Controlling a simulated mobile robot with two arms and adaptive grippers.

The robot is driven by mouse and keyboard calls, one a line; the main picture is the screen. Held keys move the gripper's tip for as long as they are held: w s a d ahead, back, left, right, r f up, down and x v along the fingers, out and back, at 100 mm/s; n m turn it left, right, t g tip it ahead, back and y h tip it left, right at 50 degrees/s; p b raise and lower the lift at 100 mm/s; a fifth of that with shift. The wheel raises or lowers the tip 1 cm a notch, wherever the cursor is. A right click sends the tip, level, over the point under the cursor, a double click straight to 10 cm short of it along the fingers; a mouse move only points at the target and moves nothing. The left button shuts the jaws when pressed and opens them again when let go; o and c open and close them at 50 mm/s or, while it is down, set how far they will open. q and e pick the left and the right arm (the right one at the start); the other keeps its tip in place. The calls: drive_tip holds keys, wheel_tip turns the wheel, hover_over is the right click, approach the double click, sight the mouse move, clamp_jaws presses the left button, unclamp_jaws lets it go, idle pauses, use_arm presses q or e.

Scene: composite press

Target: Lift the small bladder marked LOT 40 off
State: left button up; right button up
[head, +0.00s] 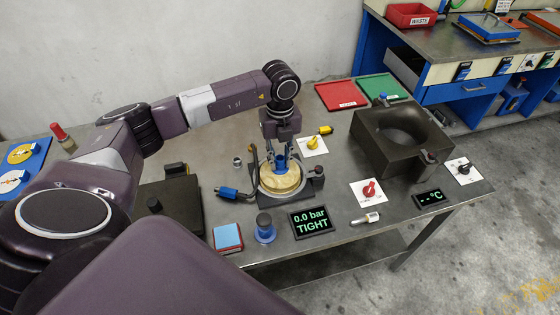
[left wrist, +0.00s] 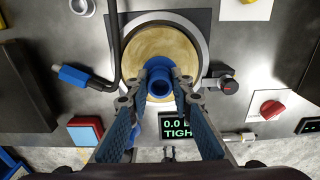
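A round tan bladder (head: 283,183) sits in a pale ring on a dark plate on the bench. It also shows in the left wrist view (left wrist: 160,45). A blue hollow neck (left wrist: 160,82) stands up from it. No LOT 40 marking is readable. My left gripper (head: 281,158) points down over the bladder, with one finger on each side of the blue neck. In the left wrist view its fingers are spread apart, and a gap shows beside the left fingertip; contact on the right is unclear. My right gripper is not in view.
A display (head: 311,221) reads 0.0 bar TIGHT. A blue connector (head: 229,193) on a dark hose lies left of the plate. A dark mould block (head: 402,138) stands to the right, near red (head: 342,95) and green (head: 383,88) trays. A red-knobbed valve (head: 369,190) sits in front.

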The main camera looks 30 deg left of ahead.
use_arm(q)
clamp_jaws()
drive_tip(key=shift+r, duration=0.15)
drive_tip(key=shift+r+p, duration=1.9)
drive_tip(key=shift+r, duration=0.7)
